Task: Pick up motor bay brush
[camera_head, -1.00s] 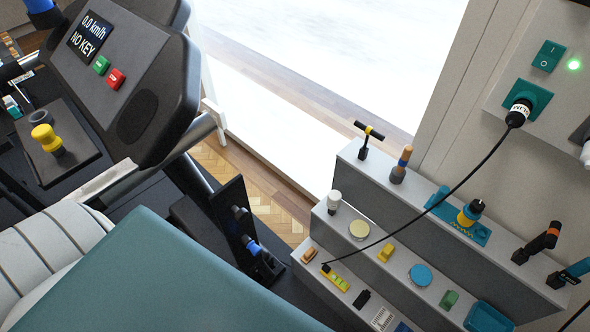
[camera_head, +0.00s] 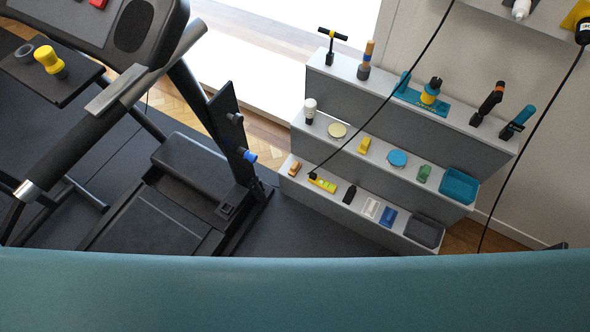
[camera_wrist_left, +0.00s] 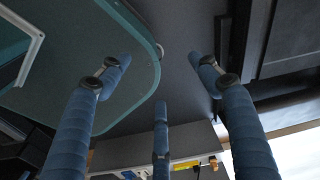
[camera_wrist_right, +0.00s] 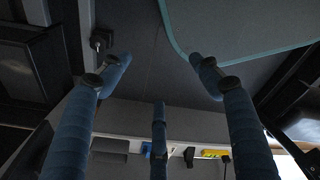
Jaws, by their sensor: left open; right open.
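No item carries a readable name, so I cannot be sure which is the motor bay brush. A likely one is the upright piece with a tan handle, a blue band and a dark foot (camera_head: 366,60), on the top step of the grey stepped shelf (camera_head: 345,93). My left gripper (camera_wrist_left: 160,75) shows only in the left wrist view, fingers spread and empty. My right gripper (camera_wrist_right: 160,75) shows only in the right wrist view, also spread and empty. Both are apart from the shelf, whose low edge shows below the fingers. Neither gripper shows in the head view.
A treadmill (camera_head: 180,160) stands left of the shelf. Black cables cross in front. A teal surface (camera_head: 290,290) fills the bottom.

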